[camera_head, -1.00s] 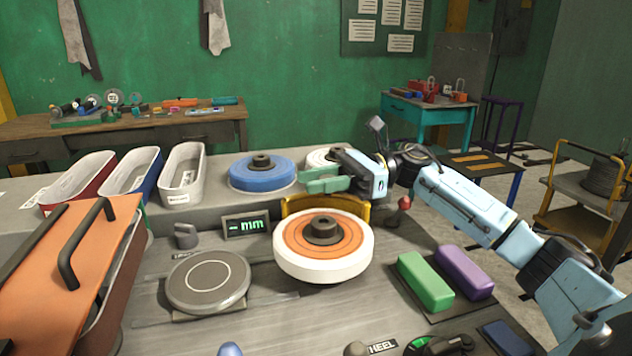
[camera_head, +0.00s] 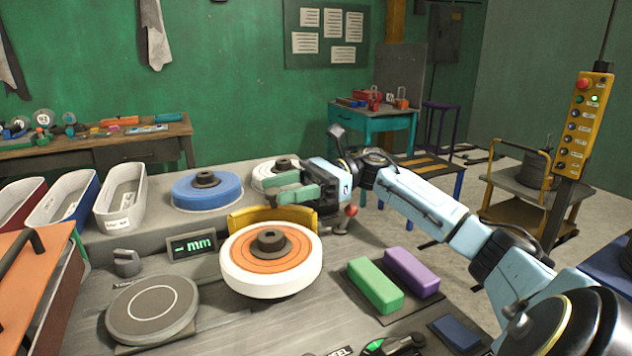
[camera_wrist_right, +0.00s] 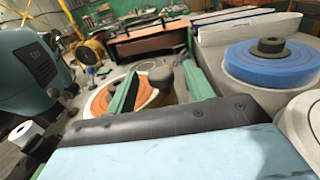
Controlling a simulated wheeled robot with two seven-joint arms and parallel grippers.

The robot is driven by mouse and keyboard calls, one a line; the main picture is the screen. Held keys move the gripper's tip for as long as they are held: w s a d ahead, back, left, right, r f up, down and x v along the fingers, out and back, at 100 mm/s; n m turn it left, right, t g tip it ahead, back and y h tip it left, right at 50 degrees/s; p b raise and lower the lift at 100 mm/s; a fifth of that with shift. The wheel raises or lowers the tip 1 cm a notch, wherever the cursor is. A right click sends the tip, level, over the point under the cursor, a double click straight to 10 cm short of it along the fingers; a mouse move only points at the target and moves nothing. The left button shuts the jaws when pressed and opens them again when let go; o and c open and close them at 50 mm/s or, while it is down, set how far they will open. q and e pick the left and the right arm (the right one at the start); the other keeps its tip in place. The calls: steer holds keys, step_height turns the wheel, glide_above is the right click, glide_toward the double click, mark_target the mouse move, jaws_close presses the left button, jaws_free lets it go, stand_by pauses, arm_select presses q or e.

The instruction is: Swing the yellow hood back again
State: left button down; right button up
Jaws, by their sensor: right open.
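The yellow hood (camera_head: 272,216) curves around the far side of the white wheel with an orange face (camera_head: 262,275) on the bench. My right gripper (camera_head: 274,190), with green fingers, is just above and behind the hood in the head view. It is open. In the right wrist view, part of the yellow hood (camera_wrist_right: 143,93) and a dark knob (camera_wrist_right: 162,77) show between the spread green fingers. I cannot tell whether a finger touches them. The orange wheel face (camera_wrist_right: 103,100) lies beyond. My left gripper is in neither view.
A blue wheel (camera_head: 206,190) and a white wheel (camera_head: 268,176) lie on the raised back ledge. A small red-knobbed lever (camera_head: 350,211) stands right of the hood. Green (camera_head: 375,287) and purple (camera_head: 411,272) blocks lie at the right. A grey disc (camera_head: 152,308) is at the front left.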

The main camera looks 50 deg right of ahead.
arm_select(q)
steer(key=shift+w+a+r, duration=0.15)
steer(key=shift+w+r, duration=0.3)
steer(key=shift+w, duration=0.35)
arm_select(e)
steer(key=v, duration=0.9)
steer(key=shift+d, duration=0.15)
